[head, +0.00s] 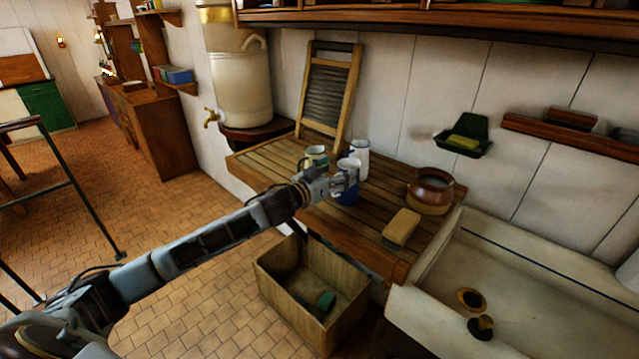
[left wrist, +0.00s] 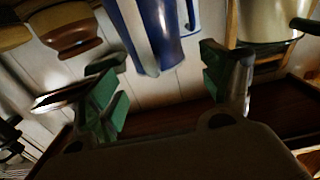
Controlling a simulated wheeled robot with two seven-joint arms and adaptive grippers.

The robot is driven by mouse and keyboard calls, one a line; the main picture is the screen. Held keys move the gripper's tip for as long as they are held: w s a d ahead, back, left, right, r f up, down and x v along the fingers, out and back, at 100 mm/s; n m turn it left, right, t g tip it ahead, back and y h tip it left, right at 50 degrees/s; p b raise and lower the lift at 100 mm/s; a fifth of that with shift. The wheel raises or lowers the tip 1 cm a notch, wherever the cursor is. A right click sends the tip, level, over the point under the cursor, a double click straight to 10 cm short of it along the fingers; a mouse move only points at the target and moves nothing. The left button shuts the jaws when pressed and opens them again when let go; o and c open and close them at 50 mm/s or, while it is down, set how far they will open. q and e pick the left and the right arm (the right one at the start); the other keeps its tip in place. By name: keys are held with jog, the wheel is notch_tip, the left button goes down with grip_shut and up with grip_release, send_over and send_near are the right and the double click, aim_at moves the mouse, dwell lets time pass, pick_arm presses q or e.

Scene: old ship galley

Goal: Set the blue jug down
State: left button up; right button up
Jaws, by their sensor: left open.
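The blue jug (head: 349,192) stands upright, as far as I can tell, on the slatted wooden draining board (head: 283,183), near its front edge. My left gripper (head: 338,187) is at the jug's left side in the head view and partly covers it. In the left wrist view the blue jug (left wrist: 152,32), with a pale handle, is just beyond the open fingers of my left gripper (left wrist: 170,82), roughly in line with the gap. I cannot tell whether a finger touches it. My right gripper is in neither view.
A white enamel jug (head: 358,153) and a green-and-white mug (head: 317,156) stand close behind the blue jug. A brown pot (head: 431,190) and a tan block (head: 401,228) are to its right. A wooden crate (head: 268,281) is below, and a sink (head: 560,290) at right.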

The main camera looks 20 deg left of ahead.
pick_arm(q)
jog(key=shift+b+v, duration=0.35)
jog(key=shift+v, duration=1.35)
jog(key=b+v, duration=0.1)
jog(key=v, duration=0.3)
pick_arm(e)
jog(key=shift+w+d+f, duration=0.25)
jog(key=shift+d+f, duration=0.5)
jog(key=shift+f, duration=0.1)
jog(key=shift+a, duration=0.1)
